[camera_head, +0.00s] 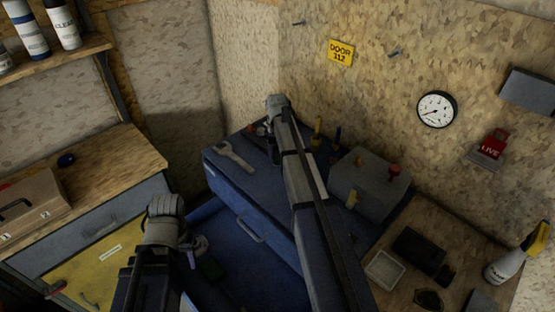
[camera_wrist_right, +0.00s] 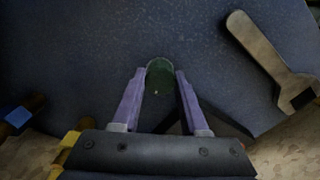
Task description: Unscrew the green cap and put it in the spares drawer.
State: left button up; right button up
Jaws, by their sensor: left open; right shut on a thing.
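The green cap (camera_wrist_right: 160,77) is a dark green round piece between the fingertips of my right gripper (camera_wrist_right: 160,82) in the right wrist view. The gripper is shut on it, over a dark blue surface. What lies under the cap is hidden. In the head view my right gripper (camera_head: 272,146) is over the top of the blue cabinet (camera_head: 222,172), and the cap cannot be made out. My left gripper (camera_head: 195,247) is open, low in front of the cabinet, partly hidden by its own arm. A yellow drawer front (camera_head: 85,268) at lower left bears a label too small to read; no drawer is clearly marked spares.
A wrench (camera_head: 236,155) lies on the cabinet top, left of my right gripper. A grey box (camera_head: 368,185) with knobs stands to the right. A wooden bench with a toolbox (camera_head: 32,203) is at left. A spray bottle (camera_head: 503,265) stands at lower right.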

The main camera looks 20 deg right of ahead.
grip_shut()
jog(key=n, duration=0.9)
jog(key=shift+n, duration=0.3)
jog(key=n, duration=1)
